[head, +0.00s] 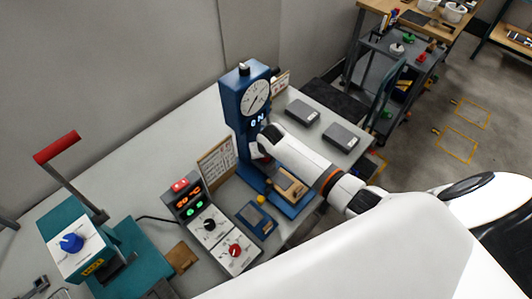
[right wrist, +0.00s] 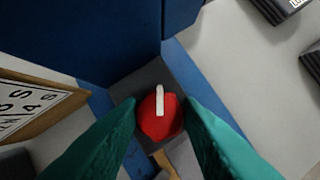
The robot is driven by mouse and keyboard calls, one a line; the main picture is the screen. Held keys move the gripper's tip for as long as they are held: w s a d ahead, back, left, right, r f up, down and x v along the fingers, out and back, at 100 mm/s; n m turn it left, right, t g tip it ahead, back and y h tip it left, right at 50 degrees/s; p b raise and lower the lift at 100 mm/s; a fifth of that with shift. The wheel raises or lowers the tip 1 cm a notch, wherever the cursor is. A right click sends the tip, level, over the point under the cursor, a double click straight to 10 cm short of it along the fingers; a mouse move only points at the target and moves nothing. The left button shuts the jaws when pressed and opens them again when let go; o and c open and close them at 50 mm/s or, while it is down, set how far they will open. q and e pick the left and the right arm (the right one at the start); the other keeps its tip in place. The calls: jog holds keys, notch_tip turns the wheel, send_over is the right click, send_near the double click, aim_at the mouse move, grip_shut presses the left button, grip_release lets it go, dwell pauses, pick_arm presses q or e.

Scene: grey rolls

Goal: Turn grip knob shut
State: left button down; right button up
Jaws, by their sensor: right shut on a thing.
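A red round knob (right wrist: 152,122) with a white pointer bar shows in the right wrist view, the bar pointing up in that picture. My right gripper (right wrist: 160,112) has its two teal fingers on either side of the knob and is shut on it. In the head view my right gripper (head: 262,146) is at the front of a blue upright test stand (head: 236,110) with a round dial gauge (head: 256,98) and a small lit display. The knob is hidden there behind the gripper. My left gripper is not in view.
A control box (head: 223,240) with a lit display and knobs stands left of the stand, near a sign (head: 217,164). A teal press (head: 78,245) with a red-handled lever is at far left. Two dark grey blocks (head: 302,112) lie right of the stand.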

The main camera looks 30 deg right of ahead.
jog(key=shift+w+a+r+m+h, duration=0.1)
jog(key=shift+m+h, duration=0.4)
jog(key=shift+m, duration=0.6)
jog(key=o, duration=1)
jog(key=shift+s+a+r, duration=0.1)
jog(key=shift+s+r, duration=0.1)
jog(key=shift+r, duration=0.15)
jog(key=b+v, duration=0.2)
jog(key=v, duration=0.9)
jog(key=shift+r, duration=0.1)
